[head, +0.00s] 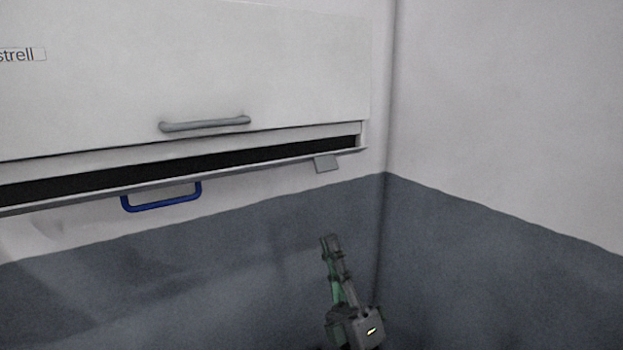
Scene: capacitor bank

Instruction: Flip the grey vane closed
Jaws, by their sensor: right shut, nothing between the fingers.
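The grey vane (326,163) is a small flat plate under the right end of the wall cabinet's lower edge. It hangs down at a slight tilt. My right gripper (330,241) is below the vane, pointing up, with its fingers together and nothing between them. A visible gap separates the fingertips from the vane in the picture. My left gripper is not in view.
The white wall cabinet (200,70) has a grey bar handle (205,124) and a dark slot (180,167) along its bottom. A blue handle (162,204) hangs beneath, left of the vane. A wall corner is close on the right. The grey lower wall (230,270) is bare.

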